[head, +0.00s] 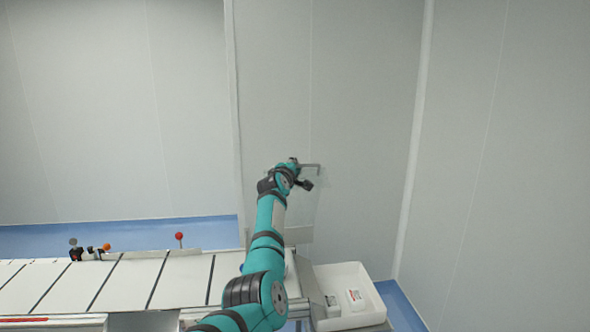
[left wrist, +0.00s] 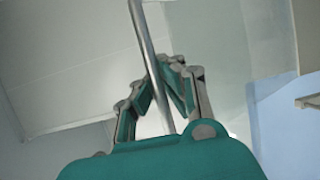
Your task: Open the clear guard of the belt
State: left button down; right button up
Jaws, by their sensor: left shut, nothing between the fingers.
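The clear guard (head: 306,212) is a faint see-through panel raised at the right end of the belt (head: 130,282); its edges are hard to make out. A thin metal bar (head: 311,166) shows at its top, beside my left gripper (head: 303,184). In the left wrist view a metal bar (left wrist: 144,35) runs down past the fingers of my left gripper (left wrist: 160,82). The fingers are shut with nothing held between them. I cannot tell whether they touch the bar. My right gripper is out of view.
A white bin (head: 342,273) with small white packs (head: 355,297) stands right of my arm. Red and orange knobs (head: 179,237) stand along the belt's far edge. Grey walls (head: 360,90) rise behind. My left arm hides part of the belt's right end.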

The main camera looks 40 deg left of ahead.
pick_arm(q)
jog(key=shift+r, duration=0.3)
jog(key=c, duration=1.4)
grip_release()
jog(key=shift+s+d, duration=0.15)
jog(key=shift+s, duration=0.05)
jog(key=shift+f, duration=0.1)
jog(key=shift+f, duration=0.1)
jog(key=v, duration=1.2)
